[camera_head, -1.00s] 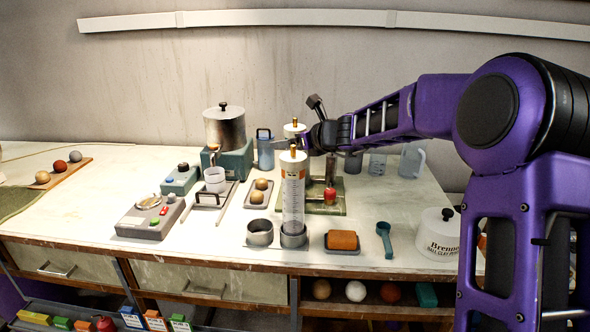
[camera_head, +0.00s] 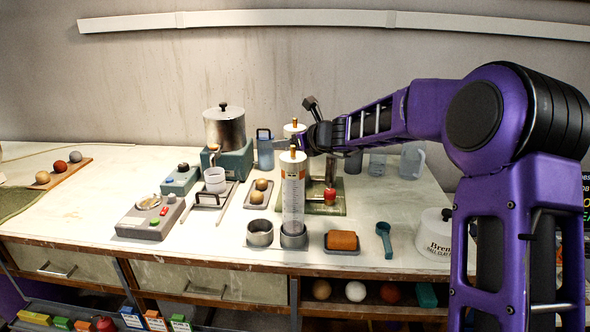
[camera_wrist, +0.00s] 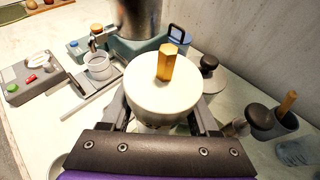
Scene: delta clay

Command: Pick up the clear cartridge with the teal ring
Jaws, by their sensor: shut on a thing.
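A cartridge with a white cap and brass hex knob (camera_wrist: 165,85) sits between the fingers of my gripper (camera_wrist: 160,112) in the wrist view. My gripper is shut on it below the cap. In the head view this cartridge's cap (camera_head: 294,129) shows at the back, and my gripper (camera_head: 295,142) reaches it from the right. Its clear body and any teal ring are hidden behind the front cartridge and my gripper. The front cartridge (camera_head: 293,205) is clear with an orange band and stands upright in a metal cup (camera_head: 293,238).
A steel pot (camera_head: 225,128) on a teal base stands left of the held cartridge. A green plate (camera_head: 335,208) with a metal stand and red knob is close to its right. An empty metal cup (camera_head: 260,233) is at the front.

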